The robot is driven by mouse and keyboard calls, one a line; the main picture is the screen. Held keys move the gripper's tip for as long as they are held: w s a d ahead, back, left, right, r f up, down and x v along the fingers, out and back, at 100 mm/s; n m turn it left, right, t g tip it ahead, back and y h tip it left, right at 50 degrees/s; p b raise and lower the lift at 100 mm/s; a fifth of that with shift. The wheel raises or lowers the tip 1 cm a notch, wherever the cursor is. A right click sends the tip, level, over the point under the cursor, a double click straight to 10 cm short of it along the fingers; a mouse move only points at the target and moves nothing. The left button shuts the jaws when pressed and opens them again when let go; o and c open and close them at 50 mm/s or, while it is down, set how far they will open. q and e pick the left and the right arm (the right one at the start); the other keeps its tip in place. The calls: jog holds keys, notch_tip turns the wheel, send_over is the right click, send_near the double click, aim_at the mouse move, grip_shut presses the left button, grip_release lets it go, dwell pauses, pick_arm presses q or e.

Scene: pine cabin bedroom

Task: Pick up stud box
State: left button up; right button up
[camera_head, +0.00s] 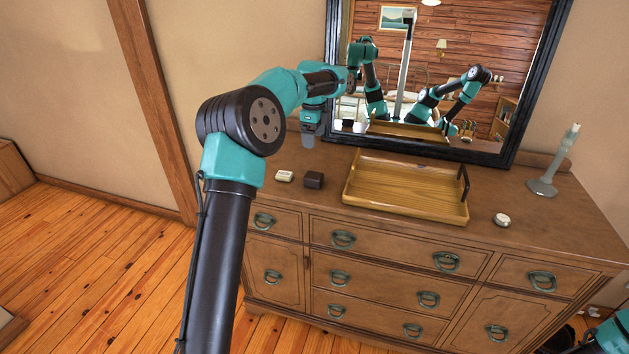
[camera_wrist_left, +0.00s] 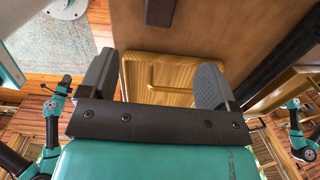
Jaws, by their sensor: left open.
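Two small boxes sit on the dresser top left of the tray in the head view: a dark brown one (camera_head: 313,180) and a cream one (camera_head: 284,176). I cannot tell for certain which is the stud box. My left gripper (camera_head: 309,138) points down above the back left of the dresser, behind both boxes and apart from them. My right gripper is not directly in view.
A wooden tray (camera_head: 403,208) with raised walls stands mid-dresser; it also shows in the left wrist view (camera_wrist_left: 165,62). A black-framed mirror (camera_head: 540,80) rises behind. A round pale tin (camera_head: 501,220) and a candlestick (camera_head: 545,187) stand to the right.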

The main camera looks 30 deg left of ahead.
aim_at(314, 175)
pick_arm(q)
notch_tip(314, 175, down, 11)
dwell(0.4)
jog(key=shift+f, duration=2.6)
jog(key=shift+c, duration=0.3)
jog(key=c, duration=1)
jog(key=shift+r, duration=0.1)
jog(key=shift+r, duration=1.7)
jog(key=s+d, duration=0.2)
jog(key=s, duration=0.2)
jog(key=s+d+r, duration=0.1)
jog(key=s+d, duration=0.2)
jog(key=s, duration=0.2)
jog(key=s+d, duration=0.3)
jog(key=s, duration=0.1)
jog(key=shift+s+d+r, duration=0.2)
jog(key=shift+s, duration=0.15)
